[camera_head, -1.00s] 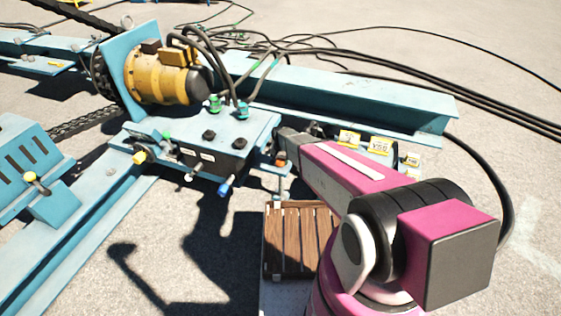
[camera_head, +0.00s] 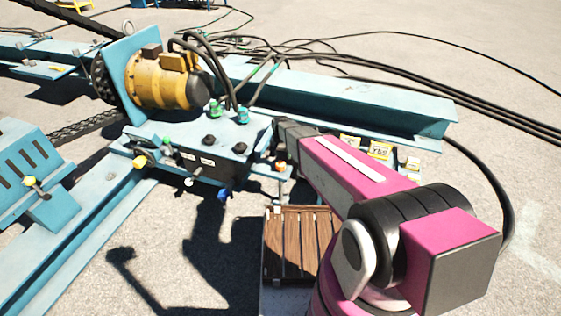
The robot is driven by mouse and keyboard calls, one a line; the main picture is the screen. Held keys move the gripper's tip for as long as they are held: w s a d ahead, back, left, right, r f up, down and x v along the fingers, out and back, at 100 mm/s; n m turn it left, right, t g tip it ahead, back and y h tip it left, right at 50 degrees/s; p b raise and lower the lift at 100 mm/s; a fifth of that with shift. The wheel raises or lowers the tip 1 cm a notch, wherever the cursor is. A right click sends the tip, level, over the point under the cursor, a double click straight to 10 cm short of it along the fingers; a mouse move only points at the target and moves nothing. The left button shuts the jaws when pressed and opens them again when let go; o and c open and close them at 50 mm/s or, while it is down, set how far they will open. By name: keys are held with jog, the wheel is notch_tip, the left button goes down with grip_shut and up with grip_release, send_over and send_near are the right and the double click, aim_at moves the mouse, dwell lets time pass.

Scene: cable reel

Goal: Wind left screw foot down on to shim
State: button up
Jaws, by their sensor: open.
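My gripper (camera_head: 277,146) is the small dark end of my pink arm, at the right edge of the blue control box (camera_head: 215,140). Its fingers are tiny and partly hidden by the wrist, and it is open. An orange-capped part (camera_head: 280,166) shows just below it, with a thin pale upright post (camera_head: 282,187) under that. I cannot tell whether this post is the left screw foot, or whether my fingers touch it. I cannot make out a shim. The ground under the box is in deep shadow.
A yellow motor (camera_head: 165,82) stands behind the box, with black hoses running right. A long blue beam (camera_head: 340,92) lies behind my arm. A slatted wooden pallet (camera_head: 297,240) is below the gripper. Blue rails and a chain (camera_head: 88,127) lie left. Open pavement is at lower left.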

jog(key=shift+r, duration=1.4)
